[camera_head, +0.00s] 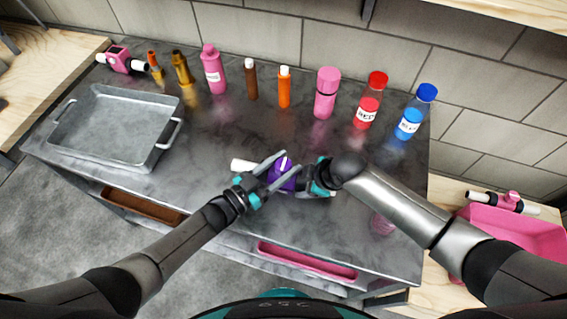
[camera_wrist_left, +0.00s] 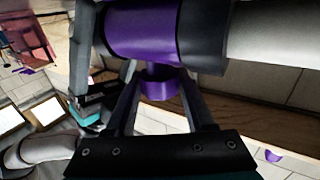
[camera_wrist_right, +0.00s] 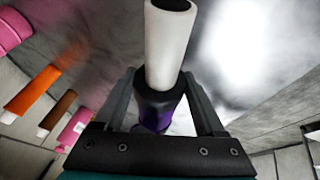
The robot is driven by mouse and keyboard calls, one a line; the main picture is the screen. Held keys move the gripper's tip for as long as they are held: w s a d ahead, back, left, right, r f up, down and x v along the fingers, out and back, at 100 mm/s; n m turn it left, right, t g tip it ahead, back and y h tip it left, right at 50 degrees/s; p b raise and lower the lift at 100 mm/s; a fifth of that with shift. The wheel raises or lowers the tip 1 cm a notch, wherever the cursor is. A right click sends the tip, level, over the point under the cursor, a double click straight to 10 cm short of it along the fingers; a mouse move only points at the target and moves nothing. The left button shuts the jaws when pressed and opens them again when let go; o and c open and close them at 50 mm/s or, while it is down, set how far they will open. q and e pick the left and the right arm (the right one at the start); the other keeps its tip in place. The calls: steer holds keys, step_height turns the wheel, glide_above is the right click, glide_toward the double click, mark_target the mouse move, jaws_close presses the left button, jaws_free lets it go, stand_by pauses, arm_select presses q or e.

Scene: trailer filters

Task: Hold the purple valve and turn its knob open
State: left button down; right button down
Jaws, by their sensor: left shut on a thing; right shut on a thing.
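The purple valve (camera_head: 285,178) is held level above the front middle of the grey table, with a white pipe end (camera_head: 242,165) pointing left. In the left wrist view its purple body (camera_wrist_left: 150,35) has a black collar and white pipe on the right. Its purple knob (camera_wrist_left: 160,86) is between the fingers of my left gripper (camera_head: 287,165), which is shut on it. My right gripper (camera_head: 318,184) is shut on the valve's right end. In the right wrist view, the white pipe (camera_wrist_right: 167,45) and black collar (camera_wrist_right: 160,104) lie between its fingers.
A grey metal tray (camera_head: 150,163) sits at the table's left. A row of bottles stands along the back, including a red (camera_head: 369,103) and a blue-capped one (camera_head: 412,115). A pink valve (camera_head: 122,62) lies back left. A pink bin (camera_head: 515,232) is off the right side.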

arm_select(q)
steer(key=shift+s+d+n+t+y, duration=0.1)
steer(key=shift+d+n+t+y, duration=0.05)
steer(key=shift+n+t+y, duration=1.25)
steer(key=shift+r+n+t+y, duration=0.1)
steer(key=shift+n+t+y, duration=0.55)
steer(key=shift+y, duration=0.45)
steer(key=shift+n+t+y, duration=0.45)
steer(key=shift+n+y, duration=0.3)
steer(key=shift+y, duration=0.65)
steer(key=shift+c, duration=1.3)
jaws_free()
steer(key=v, duration=1.2)
